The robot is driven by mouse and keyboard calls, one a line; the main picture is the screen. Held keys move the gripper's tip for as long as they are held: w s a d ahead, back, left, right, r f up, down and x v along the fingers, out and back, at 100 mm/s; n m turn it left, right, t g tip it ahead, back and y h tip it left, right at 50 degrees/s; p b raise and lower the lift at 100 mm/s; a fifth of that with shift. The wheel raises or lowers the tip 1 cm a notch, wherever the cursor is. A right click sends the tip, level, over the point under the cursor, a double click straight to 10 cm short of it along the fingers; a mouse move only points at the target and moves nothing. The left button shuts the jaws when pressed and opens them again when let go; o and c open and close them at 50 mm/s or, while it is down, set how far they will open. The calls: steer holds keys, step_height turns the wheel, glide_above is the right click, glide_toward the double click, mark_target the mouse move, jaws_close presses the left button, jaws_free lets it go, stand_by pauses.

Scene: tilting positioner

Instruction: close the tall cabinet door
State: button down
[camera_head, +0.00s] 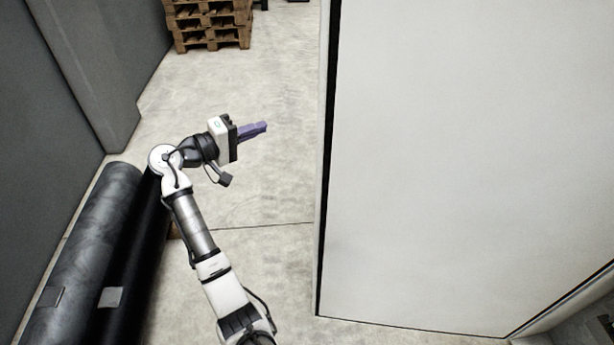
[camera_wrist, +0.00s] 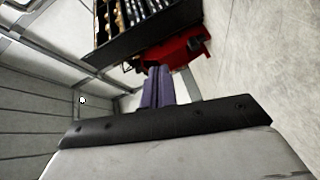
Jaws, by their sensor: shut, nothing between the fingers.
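A large pale upright panel (camera_head: 450,160) with a dark left edge fills the right of the head view. It looks like part of the tall cabinet, but I cannot tell whether it is the door or a side. No handle shows on it. My gripper (camera_head: 265,127) has purple fingers and is left of the panel, with a visible gap between them in the picture. The fingers point right, toward the panel's edge, and are shut and empty. In the wrist view the fingertips (camera_wrist: 159,72) are together, with nothing held.
Dark rolls (camera_head: 85,260) lie on the left beside a grey wall (camera_head: 40,130). Wooden pallets (camera_head: 210,25) are stacked at the back. Concrete floor (camera_head: 270,185) is clear between my arm and the panel. The wrist view shows a dark rack (camera_wrist: 150,25) and a red object (camera_wrist: 180,50).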

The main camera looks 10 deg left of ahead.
steer(key=s+d+f+m+g+h, duration=0.2)
steer(key=s+d+f+g+h, duration=0.15)
steer(key=f+g+h, duration=0.2)
steer(key=s+d+p, duration=0.1)
steer(key=d+p, duration=0.2)
steer(key=d, duration=0.6)
steer(key=shift+s+d+m+g, duration=0.2)
steer(key=shift+d+m+g, duration=0.15)
steer(key=shift+m+g, duration=0.1)
steer(key=shift+s+r, duration=0.1)
steer(key=shift+s, duration=0.05)
